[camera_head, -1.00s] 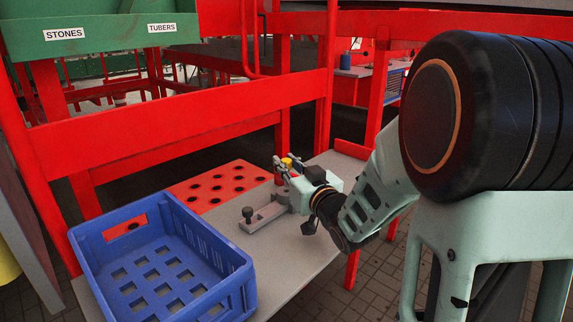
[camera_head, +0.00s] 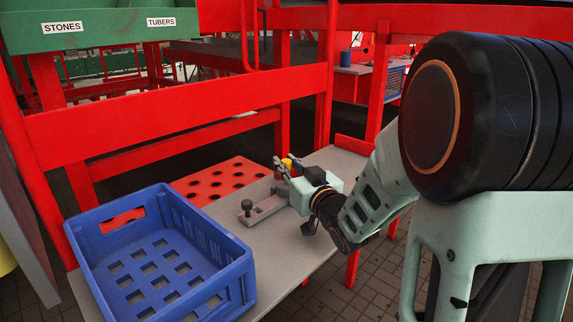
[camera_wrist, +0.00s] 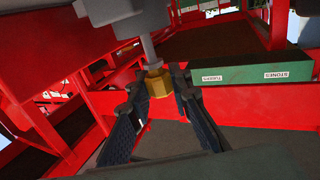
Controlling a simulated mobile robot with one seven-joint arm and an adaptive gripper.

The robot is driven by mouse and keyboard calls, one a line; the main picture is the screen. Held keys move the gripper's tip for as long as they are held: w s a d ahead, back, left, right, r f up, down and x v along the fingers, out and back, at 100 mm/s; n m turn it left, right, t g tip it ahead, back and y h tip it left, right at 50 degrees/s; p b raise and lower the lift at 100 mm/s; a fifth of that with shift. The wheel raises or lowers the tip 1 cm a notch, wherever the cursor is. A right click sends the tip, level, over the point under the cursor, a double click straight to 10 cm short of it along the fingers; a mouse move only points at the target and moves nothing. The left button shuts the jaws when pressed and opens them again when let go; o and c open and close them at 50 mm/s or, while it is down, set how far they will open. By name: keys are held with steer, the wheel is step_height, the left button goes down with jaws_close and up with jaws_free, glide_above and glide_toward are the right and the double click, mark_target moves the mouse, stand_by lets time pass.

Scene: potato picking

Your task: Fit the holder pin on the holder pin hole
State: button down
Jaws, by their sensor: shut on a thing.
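My gripper (camera_head: 284,165) is above the far part of the grey table (camera_head: 285,248). Its two dark fingers, also seen in the wrist view (camera_wrist: 160,92), are closed on the brass-yellow part of the holder pin (camera_wrist: 156,82). A grey shaft rises from this part toward a wide grey piece at the top of the wrist view. In the head view only a small yellow bit of the pin (camera_head: 288,161) shows between the fingers. A grey bracket (camera_head: 268,208) with a dark knob lies on the table, just left of and below my gripper. I cannot make out the pin hole.
A blue crate (camera_head: 243,275) stands on the table at the left front. A red plate with several round holes (camera_head: 213,185) lies behind it. Red frame bars (camera_head: 180,104) stand behind the table, below a green bin marked STONES and TUBERS (camera_head: 104,38). Bare table lies right of the crate.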

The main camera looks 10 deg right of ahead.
steer(key=shift+f+b, duration=0.3)
steer(key=shift+f, duration=0.1)
steer(key=c, duration=1.7)
jaws_free()
steer(key=shift+r, duration=0.1)
steer(key=shift+s, duration=0.1)
steer(key=v, duration=0.7)
steer(key=shift+s+d, duration=0.1)
steer(key=shift+s, duration=0.05)
